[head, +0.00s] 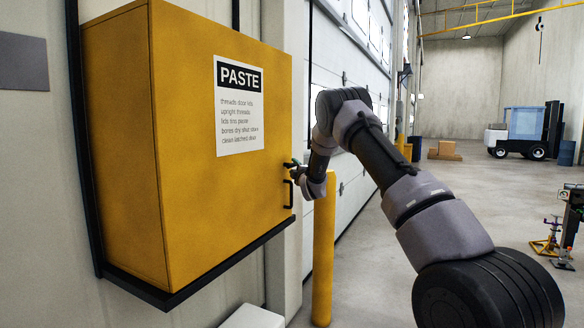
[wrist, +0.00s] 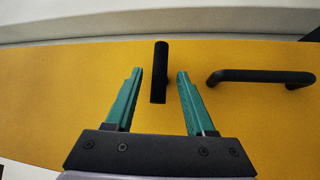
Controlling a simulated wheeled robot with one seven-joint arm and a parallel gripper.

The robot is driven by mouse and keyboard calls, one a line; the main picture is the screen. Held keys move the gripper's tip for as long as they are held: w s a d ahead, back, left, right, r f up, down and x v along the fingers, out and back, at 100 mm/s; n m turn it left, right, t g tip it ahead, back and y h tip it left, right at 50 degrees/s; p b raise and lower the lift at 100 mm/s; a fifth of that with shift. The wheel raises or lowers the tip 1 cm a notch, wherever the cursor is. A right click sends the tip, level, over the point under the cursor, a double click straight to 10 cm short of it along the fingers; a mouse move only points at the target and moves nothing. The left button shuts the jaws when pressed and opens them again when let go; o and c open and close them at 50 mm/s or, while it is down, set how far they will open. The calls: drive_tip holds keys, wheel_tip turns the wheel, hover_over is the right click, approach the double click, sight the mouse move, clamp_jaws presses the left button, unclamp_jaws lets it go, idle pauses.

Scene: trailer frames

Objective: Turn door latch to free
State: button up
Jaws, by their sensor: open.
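A yellow wall cabinet (head: 222,190) with a "PASTE" sign hangs at the left of the head view; its door looks closed. In the wrist view the yellow door face (wrist: 60,90) fills the middle. A black latch (wrist: 160,72) stands out from it, its long side running up and down in the picture. My gripper (wrist: 158,74) is open, one green finger on each side of the latch, with gaps on both sides. In the head view my gripper (head: 294,168) is at the cabinet's right edge. The latch cannot be told apart there.
A black bar handle (wrist: 262,77) is right of the latch in the wrist view; it also shows in the head view (head: 290,193). A yellow post (head: 324,250) stands close behind my wrist. A black ledge (head: 205,278) runs under the cabinet. Open floor lies to the right.

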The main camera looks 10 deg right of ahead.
drive_tip(key=shift+w+a+r, duration=0.1)
drive_tip(key=shift+w, duration=0.65)
drive_tip(key=shift+w+a+r, duration=0.1)
drive_tip(key=shift+w, duration=0.6)
drive_tip(key=shift+c, duration=0.2)
clamp_jaws()
